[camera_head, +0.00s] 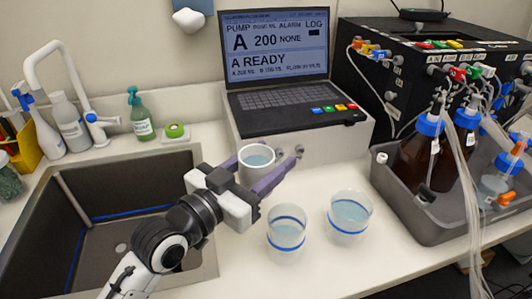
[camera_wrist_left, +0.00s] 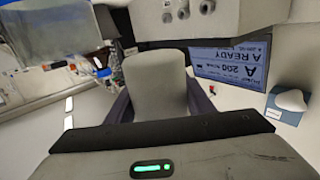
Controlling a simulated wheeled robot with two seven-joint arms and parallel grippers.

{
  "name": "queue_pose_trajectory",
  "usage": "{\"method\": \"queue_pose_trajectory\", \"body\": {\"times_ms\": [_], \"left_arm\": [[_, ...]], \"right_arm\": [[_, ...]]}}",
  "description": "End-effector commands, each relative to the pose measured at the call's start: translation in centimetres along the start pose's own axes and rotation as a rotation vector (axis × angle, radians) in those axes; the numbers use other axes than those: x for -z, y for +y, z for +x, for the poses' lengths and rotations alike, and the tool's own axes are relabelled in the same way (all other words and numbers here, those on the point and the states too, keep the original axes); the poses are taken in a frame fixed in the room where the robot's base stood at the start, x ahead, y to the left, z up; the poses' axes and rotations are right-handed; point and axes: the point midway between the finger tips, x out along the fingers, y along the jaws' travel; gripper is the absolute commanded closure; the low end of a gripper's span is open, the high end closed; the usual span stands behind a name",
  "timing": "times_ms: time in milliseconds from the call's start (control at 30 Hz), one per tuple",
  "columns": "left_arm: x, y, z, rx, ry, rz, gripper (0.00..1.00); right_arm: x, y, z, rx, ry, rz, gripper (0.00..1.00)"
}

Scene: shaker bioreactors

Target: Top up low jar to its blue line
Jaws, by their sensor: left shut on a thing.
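My left gripper (camera_head: 262,176) is shut on a white cup (camera_head: 257,164) with pale blue liquid in it, held above the counter in front of the laptop. The white cup also fills the middle of the left wrist view (camera_wrist_left: 157,85), between the purple fingers. Two clear jars with blue lines stand on the counter to the right of the gripper. In the left jar (camera_head: 286,240) the liquid surface shows below its blue rim band. The right jar (camera_head: 349,215) holds pale liquid near its blue line. My right gripper is not in view.
A dark sink (camera_head: 40,215) lies to the left. A laptop (camera_head: 275,60) reading "A READY" stands on a white box (camera_head: 300,140). A grey tray (camera_head: 400,205) with brown bottles (camera_head: 418,150) and hanging tubes stands right.

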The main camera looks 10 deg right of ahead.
Motion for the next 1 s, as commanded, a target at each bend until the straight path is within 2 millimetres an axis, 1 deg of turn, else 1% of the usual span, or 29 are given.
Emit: {"method": "queue_pose_trajectory", "body": {"times_ms": [167,233,500,600,833,1000], "left_arm": [[-1.3,-0.2,0.0,0.002,0.003,0.041,0.77],[-2.1,-0.2,0.0,0.002,0.006,0.059,0.77],[-4.0,-0.3,0.0,0.003,0.013,0.122,0.77],[-2.7,0.1,0.0,0.003,0.022,0.184,0.77],[-1.3,0.7,-0.1,0.006,0.035,0.323,0.77],[-0.1,1.2,-0.2,0.006,0.041,0.391,0.77]], "right_arm": [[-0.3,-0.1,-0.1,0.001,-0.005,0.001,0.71],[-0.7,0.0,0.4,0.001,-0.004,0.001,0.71],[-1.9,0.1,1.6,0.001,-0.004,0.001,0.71],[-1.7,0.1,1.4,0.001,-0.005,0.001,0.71],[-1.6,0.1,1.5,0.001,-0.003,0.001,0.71],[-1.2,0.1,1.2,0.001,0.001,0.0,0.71]]}}
